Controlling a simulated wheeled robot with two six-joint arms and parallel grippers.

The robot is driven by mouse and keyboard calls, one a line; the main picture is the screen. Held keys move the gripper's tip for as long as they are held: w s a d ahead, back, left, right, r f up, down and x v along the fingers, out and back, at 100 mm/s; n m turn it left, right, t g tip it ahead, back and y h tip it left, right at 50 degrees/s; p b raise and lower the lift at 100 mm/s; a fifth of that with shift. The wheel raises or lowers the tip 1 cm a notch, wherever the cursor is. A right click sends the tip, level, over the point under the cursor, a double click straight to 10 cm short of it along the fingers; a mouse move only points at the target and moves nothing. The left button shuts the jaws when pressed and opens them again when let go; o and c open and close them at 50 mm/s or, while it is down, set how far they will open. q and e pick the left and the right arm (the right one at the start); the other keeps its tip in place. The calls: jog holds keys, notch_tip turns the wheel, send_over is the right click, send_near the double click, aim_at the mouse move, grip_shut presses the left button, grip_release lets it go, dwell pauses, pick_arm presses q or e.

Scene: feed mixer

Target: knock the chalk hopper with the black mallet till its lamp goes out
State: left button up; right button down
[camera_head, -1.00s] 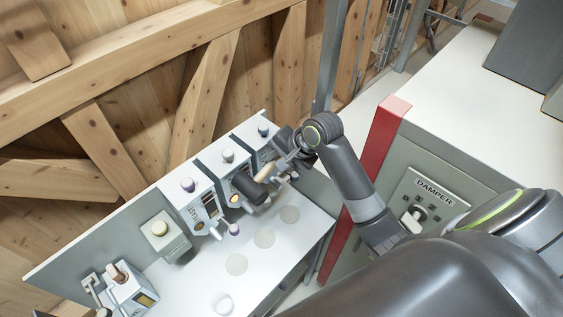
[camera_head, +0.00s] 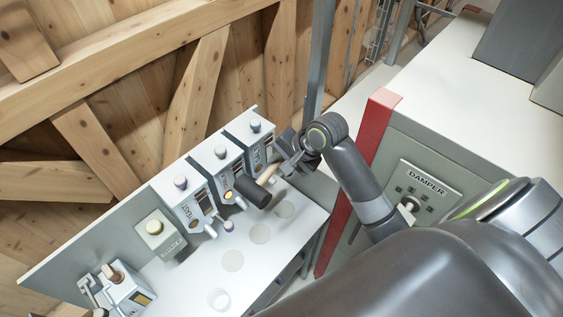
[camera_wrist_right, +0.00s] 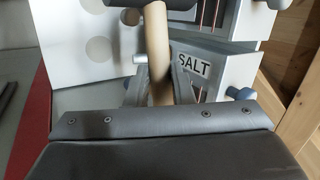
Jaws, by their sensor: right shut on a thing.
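My right gripper (camera_head: 278,165) is shut on the pale wooden handle of the black mallet (camera_head: 254,191). The handle also shows between the fingers in the right wrist view (camera_wrist_right: 158,55), where the dark head is cut off at the top edge. Several pale hopper units stand along the back of the bench; no chalk label is readable. The mallet head is in front of the middle hopper (camera_head: 222,160), partly covering it; I cannot tell whether they touch. A round yellowish lamp (camera_head: 228,195) shows on that hopper, beside the head. My left gripper is not in view.
The left hopper (camera_head: 184,193) has a label; SALT is readable in the right wrist view (camera_wrist_right: 194,64). A grey-green box (camera_head: 158,234) and a small device (camera_head: 128,288) stand further left. The bench front (camera_head: 195,275) is mostly clear. A DAMPER cabinet (camera_head: 425,180) stands right.

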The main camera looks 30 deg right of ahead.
jog(key=shift+s+d+r, duration=0.1)
jog(key=shift+s, duration=0.2)
dwell(0.6)
dwell(0.3)
jog(key=shift+w+a, duration=0.25)
jog(key=shift+w, duration=0.45)
jog(key=shift+w+a, duration=0.2)
jog(key=shift+w, duration=0.45)
jog(key=s, duration=0.1)
jog(key=s+d, duration=0.1)
jog(key=s, duration=0.1)
jog(key=s+d, duration=0.1)
jog(key=s, duration=0.1)
jog(key=shift+s, duration=0.2)
